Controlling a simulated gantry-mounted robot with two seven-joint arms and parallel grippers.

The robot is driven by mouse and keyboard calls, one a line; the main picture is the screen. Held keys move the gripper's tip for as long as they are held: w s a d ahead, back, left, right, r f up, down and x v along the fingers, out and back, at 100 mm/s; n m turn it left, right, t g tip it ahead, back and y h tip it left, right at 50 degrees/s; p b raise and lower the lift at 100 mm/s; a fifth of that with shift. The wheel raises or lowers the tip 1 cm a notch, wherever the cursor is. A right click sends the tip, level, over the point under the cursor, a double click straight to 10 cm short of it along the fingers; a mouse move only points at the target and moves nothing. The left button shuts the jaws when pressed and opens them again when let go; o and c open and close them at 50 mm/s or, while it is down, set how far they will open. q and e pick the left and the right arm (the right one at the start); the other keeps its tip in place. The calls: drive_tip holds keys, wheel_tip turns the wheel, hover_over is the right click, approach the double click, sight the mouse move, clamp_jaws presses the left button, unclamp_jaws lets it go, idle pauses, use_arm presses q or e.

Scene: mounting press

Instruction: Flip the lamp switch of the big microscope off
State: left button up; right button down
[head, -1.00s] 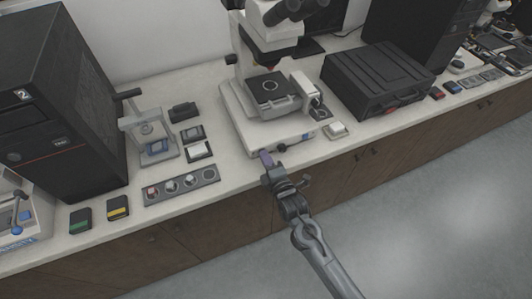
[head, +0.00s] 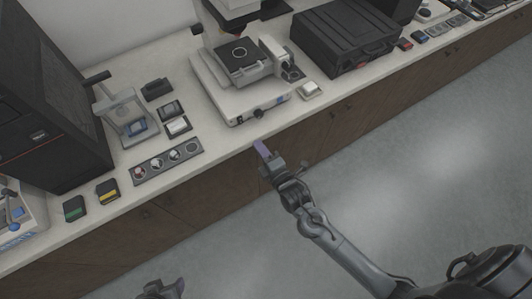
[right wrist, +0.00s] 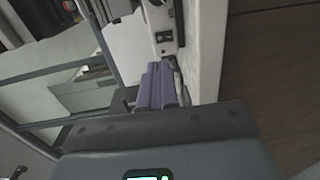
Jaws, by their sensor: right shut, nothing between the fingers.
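The big microscope (head: 228,96) is white with a black stage and stands on the bench. Its base front carries a small dark switch (head: 240,120) and a black knob (head: 258,114). In the right wrist view a black switch panel (right wrist: 164,37) shows on the white base, just beyond the fingertips; I cannot tell which way the switch is set. My right gripper (head: 261,147) has purple fingers, shut and empty, in front of the bench edge and apart from the base. The fingers also show in the right wrist view (right wrist: 158,84). My left gripper (head: 163,289) is partly visible at the bottom edge.
A black case (head: 345,35) and a small white box (head: 309,90) stand right of the microscope. A grey strip with round wells (head: 166,162) and a small press (head: 127,112) stand to its left. The floor before the bench is clear.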

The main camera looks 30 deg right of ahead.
drive_tip(key=shift+s, duration=1.65)
drive_tip(key=s+d+f+m+g, duration=0.1)
drive_tip(key=s+d+m+g, duration=0.1)
drive_tip(key=s+m+g, duration=0.7)
drive_tip(key=s+d+m+g, duration=0.2)
drive_tip(key=s+m+g, duration=0.3)
drive_tip(key=s, duration=0.6)
wheel_tip(320, 180, up, 30)
drive_tip(key=m+p, duration=0.2)
drive_tip(key=p, duration=2.8)
drive_tip(key=shift+p, duration=0.4)
drive_tip(key=shift+s, duration=0.1)
